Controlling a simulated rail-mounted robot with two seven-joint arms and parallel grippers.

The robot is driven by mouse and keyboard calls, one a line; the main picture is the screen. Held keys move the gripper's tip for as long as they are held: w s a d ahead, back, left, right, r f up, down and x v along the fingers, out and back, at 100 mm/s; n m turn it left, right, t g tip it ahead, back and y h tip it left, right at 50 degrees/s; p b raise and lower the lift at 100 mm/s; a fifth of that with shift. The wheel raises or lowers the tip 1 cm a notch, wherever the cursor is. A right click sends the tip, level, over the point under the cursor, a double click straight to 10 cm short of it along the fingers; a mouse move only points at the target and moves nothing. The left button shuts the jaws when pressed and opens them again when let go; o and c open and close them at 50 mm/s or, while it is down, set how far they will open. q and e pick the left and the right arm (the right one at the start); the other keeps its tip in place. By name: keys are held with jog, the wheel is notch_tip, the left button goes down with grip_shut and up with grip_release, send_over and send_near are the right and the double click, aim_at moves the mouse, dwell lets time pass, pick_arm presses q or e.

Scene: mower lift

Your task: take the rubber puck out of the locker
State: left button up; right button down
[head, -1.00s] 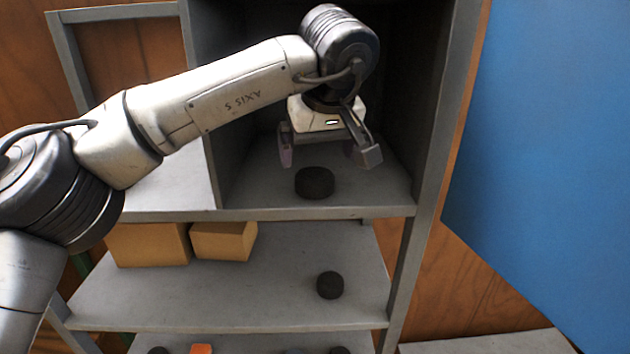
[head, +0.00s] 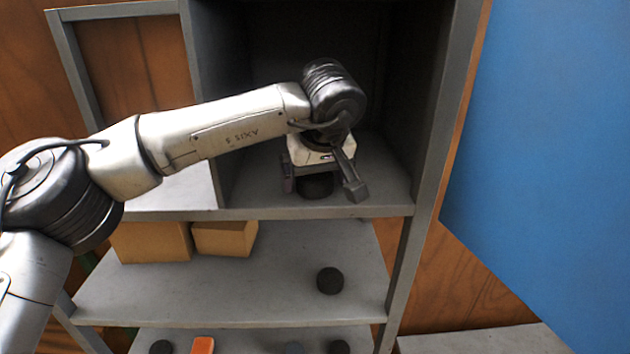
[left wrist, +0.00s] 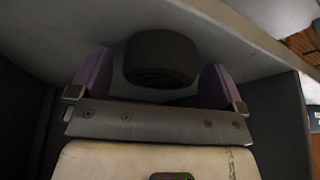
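The rubber puck (head: 315,187) is a black disc on the floor of the open grey locker (head: 228,190), partly hidden under my left gripper in the head view. My left gripper (head: 318,190) is inside the locker, pointing down over the puck. In the left wrist view the puck (left wrist: 160,58) sits between the two purple-padded fingers of the gripper (left wrist: 158,78), with gaps on both sides. The fingers are spread and do not visibly touch it. My right gripper is in neither view.
A blue panel (head: 545,150) stands open at the right. The shelf below (head: 230,290) holds tan boxes (head: 150,241) and another black puck (head: 330,281). A lower shelf holds more pucks and an orange block (head: 203,345). The locker's side walls are close to the arm.

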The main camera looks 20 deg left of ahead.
pick_arm(q)
jog(key=c, duration=0.9)
jog(key=shift+r, duration=0.1)
